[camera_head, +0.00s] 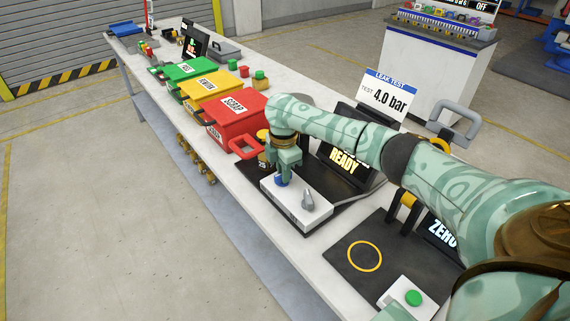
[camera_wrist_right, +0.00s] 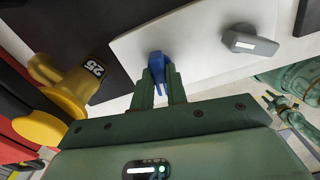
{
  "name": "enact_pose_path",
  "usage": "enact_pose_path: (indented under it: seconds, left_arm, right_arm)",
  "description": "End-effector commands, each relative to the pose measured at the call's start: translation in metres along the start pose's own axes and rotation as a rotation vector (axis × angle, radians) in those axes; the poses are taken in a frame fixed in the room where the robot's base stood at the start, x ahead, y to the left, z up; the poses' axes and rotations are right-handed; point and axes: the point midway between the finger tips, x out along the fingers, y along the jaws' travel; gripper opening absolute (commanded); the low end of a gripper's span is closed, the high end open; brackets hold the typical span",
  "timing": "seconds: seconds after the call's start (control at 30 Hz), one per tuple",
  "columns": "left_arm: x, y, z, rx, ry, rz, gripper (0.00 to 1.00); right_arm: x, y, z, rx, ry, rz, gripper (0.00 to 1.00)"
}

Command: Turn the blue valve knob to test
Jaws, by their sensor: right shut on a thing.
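The blue valve knob (camera_head: 281,180) is on the top of a white box (camera_head: 318,218) on the bench, below my right gripper. My right gripper (camera_head: 284,174) points down with its fingers shut on the knob. In the right wrist view the blue knob (camera_wrist_right: 157,66) sits between the green fingertips (camera_wrist_right: 160,84). The fingers hide part of the knob, and I cannot read any marking around it. A grey lever knob (camera_head: 308,199) is beside it on the same box.
A dark screen reading READY (camera_head: 343,161) stands behind the box, and a sign (camera_head: 388,91) reads TEST 4.0 bar. A red scrap bin (camera_head: 236,119) is to the left. A dark pad with a yellow ring (camera_head: 365,256) and a green button (camera_head: 413,298) are nearer right.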

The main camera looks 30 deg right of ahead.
Motion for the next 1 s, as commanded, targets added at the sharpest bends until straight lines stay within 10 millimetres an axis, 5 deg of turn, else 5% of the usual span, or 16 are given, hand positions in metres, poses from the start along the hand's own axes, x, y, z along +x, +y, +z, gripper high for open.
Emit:
enact_pose_path:
  seconds: [0.1, 0.4, 1.0]
  left_arm:
    - [-0.032, -0.003, -0.008, 0.0, 0.014, -0.005, 0.36]
    - [-0.077, -0.006, -0.018, 0.001, 0.03, -0.01, 0.36]
    - [-0.105, -0.007, -0.023, 0.002, 0.038, -0.011, 0.36]
  right_arm:
    - [-0.011, -0.001, -0.002, 0.095, 0.003, -0.002, 0.0]
    - [-0.007, -0.001, -0.002, 0.367, 0.004, -0.003, 0.0]
    - [-0.001, 0.0, -0.002, 0.701, 0.004, -0.001, 0.0]
